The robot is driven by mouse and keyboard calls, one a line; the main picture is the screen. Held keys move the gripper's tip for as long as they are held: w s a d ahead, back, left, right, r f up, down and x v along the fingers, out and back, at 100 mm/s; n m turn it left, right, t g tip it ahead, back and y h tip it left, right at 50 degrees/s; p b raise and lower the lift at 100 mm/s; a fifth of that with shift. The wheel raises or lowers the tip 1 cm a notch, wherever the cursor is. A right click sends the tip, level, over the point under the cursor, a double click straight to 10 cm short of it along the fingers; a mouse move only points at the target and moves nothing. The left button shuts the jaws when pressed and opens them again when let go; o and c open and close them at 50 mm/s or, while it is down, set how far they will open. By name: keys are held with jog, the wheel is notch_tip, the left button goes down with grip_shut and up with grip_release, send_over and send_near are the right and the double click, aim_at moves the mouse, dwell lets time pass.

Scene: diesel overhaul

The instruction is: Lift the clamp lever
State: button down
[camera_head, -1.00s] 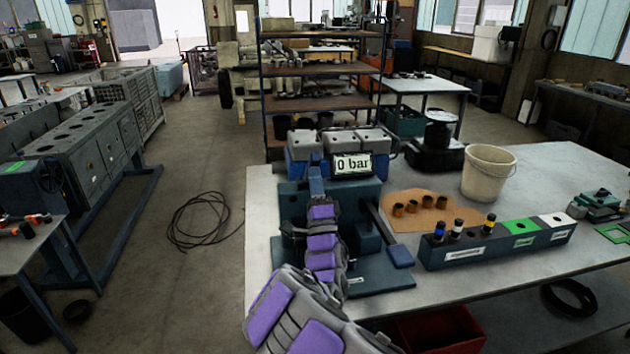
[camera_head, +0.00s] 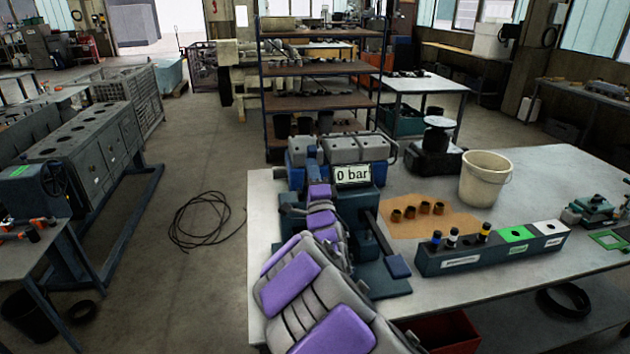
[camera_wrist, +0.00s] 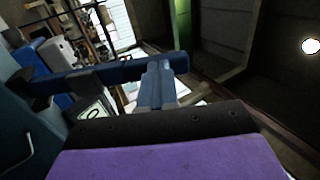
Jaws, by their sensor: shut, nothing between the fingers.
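A blue test stand with a "0 bar" display (camera_head: 352,175) stands on the near left of the grey bench. In the wrist view a dark blue bar (camera_wrist: 95,77), apparently the clamp lever, runs across the picture from the left to my fingertips. My gripper (camera_wrist: 157,76) is shut, with its tips at the bar's right end; I cannot tell whether they touch it. In the head view my arm covers the stand's left side and hides the contact. A second dark lever with a blue pad (camera_head: 398,266) slopes down on the stand's right.
A rack with marked slots (camera_head: 490,251) and several dark rings (camera_head: 410,211) on a brown mat lie to the right of the stand. A cream bucket (camera_head: 485,179) stands behind the rack. A shelf unit (camera_head: 318,68) rises beyond the bench.

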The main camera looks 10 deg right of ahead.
jog(key=w+r+g+p, duration=0.4)
jog(key=w+g+p, duration=0.3)
jog(key=w, duration=0.4)
jog(key=shift+w+r+p, duration=0.3)
jog(key=shift+w+p, duration=0.1)
